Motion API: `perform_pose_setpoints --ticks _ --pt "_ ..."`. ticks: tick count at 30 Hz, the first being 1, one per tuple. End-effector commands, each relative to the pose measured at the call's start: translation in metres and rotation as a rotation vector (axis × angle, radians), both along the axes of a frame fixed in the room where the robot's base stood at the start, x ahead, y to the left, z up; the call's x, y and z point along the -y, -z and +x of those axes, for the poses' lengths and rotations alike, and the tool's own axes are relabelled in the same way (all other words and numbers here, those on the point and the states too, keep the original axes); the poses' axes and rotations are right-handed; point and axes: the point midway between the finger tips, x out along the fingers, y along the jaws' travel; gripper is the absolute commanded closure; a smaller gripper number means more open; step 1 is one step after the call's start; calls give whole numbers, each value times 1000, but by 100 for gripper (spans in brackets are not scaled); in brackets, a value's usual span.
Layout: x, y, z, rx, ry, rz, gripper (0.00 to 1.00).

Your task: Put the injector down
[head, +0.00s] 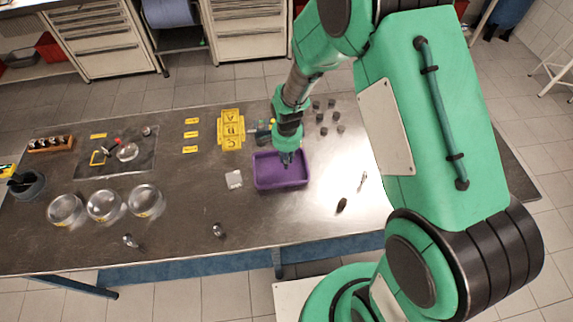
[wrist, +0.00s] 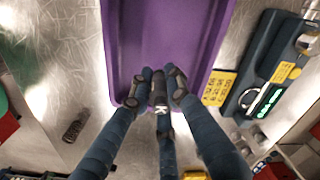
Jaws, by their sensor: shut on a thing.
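My gripper (head: 287,160) has dark blue fingers and is over the purple tray (head: 262,185) in the head view. In the wrist view the fingers (wrist: 158,88) are closed together around a small dark piece (wrist: 160,92), which I take to be the injector. A white letter K shows just below it. The fingers hide most of the piece. They appear over the near rim of the purple tray (wrist: 165,40). I cannot tell whether the piece touches the tray. The visible tray floor looks empty.
A dark device with a green display (wrist: 265,100) stands beside the tray. A yellow block marked with letters (head: 231,130) is left of my gripper. Several small dark cylinders (head: 322,117) stand behind the tray.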

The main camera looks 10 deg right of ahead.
Motion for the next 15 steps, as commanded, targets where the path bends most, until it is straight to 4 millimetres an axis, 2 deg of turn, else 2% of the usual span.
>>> perform_pose_setpoints --ticks 9,15 --pt "0 30 -1 -3 0 0 100" --pt "0 35 0 -1 0 0 100"
